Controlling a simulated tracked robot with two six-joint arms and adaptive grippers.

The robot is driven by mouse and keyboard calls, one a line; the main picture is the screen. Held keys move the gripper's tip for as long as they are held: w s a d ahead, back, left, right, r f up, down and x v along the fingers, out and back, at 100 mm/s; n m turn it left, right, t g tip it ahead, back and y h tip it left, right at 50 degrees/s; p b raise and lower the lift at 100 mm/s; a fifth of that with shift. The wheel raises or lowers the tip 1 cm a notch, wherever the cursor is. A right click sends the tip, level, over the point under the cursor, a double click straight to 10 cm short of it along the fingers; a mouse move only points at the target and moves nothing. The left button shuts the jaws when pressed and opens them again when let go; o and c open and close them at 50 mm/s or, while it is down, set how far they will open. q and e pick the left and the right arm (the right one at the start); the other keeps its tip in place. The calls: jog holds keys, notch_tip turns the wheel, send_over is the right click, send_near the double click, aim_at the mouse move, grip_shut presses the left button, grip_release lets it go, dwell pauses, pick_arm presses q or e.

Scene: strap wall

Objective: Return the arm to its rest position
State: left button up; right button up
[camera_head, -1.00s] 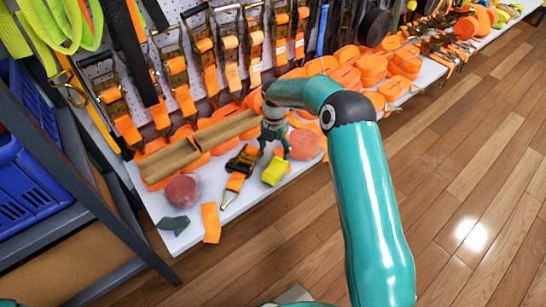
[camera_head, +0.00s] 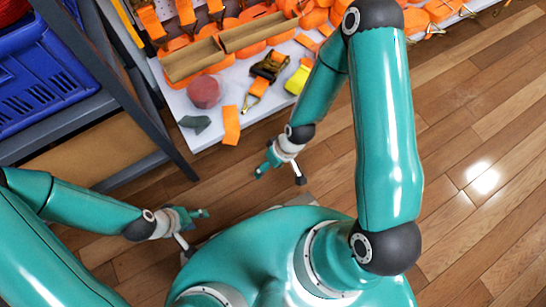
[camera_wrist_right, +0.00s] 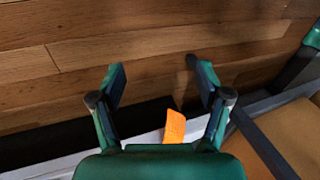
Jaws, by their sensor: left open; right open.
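My right arm is bent back from the table in the head view. Its gripper (camera_head: 262,163) is over the wood floor, between the table's front edge and my base. The right wrist view shows its two fingers (camera_wrist_right: 160,80) spread apart with nothing between them. My left gripper (camera_head: 196,214) is also over the floor, left of my base, and holds nothing that I can see. Its fingers are small in the head view.
The white table (camera_head: 180,103) holds a red round object (camera_head: 204,92), a dark green piece (camera_head: 195,123), an orange strap piece (camera_head: 231,125), a ratchet buckle (camera_head: 269,67), a yellow block (camera_head: 298,79) and cardboard trays (camera_head: 193,60). A grey rack (camera_head: 120,75) with blue crates (camera_head: 45,80) stands left. Floor at right is clear.

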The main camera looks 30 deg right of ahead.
jog(key=s+m, duration=0.1)
jog(key=s+a+m, duration=0.1)
jog(key=s, duration=0.1)
jog(key=s+m, duration=0.1)
jog(key=s, duration=0.1)
jog(key=shift+a+r+m, duration=0.15)
jog(key=shift+r+m, duration=0.1)
jog(key=shift+m, duration=0.15)
jog(key=shift+r, duration=0.1)
notch_tip(320, 180, up, 34)
jog(key=p, duration=3.3)
jog(key=shift+f+p, duration=0.25)
jog(key=shift+p, duration=0.15)
jog(key=shift+w, duration=0.1)
